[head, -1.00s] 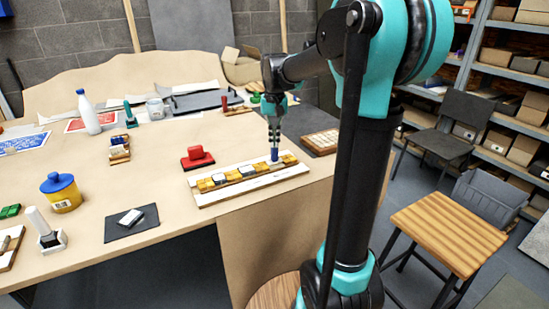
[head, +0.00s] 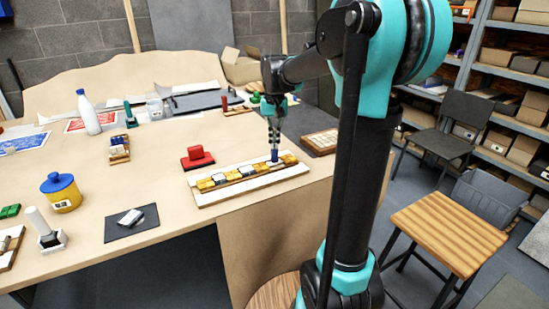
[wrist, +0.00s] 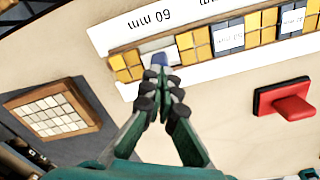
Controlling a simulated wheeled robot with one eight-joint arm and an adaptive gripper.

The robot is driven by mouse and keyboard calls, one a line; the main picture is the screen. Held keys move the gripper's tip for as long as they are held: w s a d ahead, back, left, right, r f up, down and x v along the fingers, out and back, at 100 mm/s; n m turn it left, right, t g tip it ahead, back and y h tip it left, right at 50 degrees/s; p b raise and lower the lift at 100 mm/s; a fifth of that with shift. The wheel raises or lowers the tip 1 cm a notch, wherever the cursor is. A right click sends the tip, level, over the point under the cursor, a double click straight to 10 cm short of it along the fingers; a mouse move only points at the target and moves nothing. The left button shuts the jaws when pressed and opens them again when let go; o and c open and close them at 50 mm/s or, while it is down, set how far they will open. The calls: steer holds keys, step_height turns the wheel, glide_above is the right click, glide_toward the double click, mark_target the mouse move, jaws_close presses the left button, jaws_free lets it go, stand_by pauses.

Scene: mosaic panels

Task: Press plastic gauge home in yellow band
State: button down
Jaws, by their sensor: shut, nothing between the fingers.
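The plastic gauge appears as a small blue piece (head: 275,156) near the right end of the yellow band; it also shows in the wrist view (wrist: 160,60). The yellow band (head: 213,184) is a row of yellow and dark tiles on a white-edged board. In the wrist view the gauge is beside a pale stretch of the band (wrist: 157,45), left of yellow tiles. My gripper (head: 274,145) is shut and points down at the gauge, its fingertips at or just above it. The fingers hide part of the gauge, and I cannot tell how deep it sits.
A red-handled block (head: 198,157) stands behind the board. A wooden tile tray (head: 321,142) lies to its right. A dark mat (head: 120,229) with a pale piece, a yellow jar (head: 62,194) and a white bottle (head: 88,113) are further left. The table's front edge is close to the board.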

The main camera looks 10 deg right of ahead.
step_height(320, 180, up, 8)
stand_by(1.1)
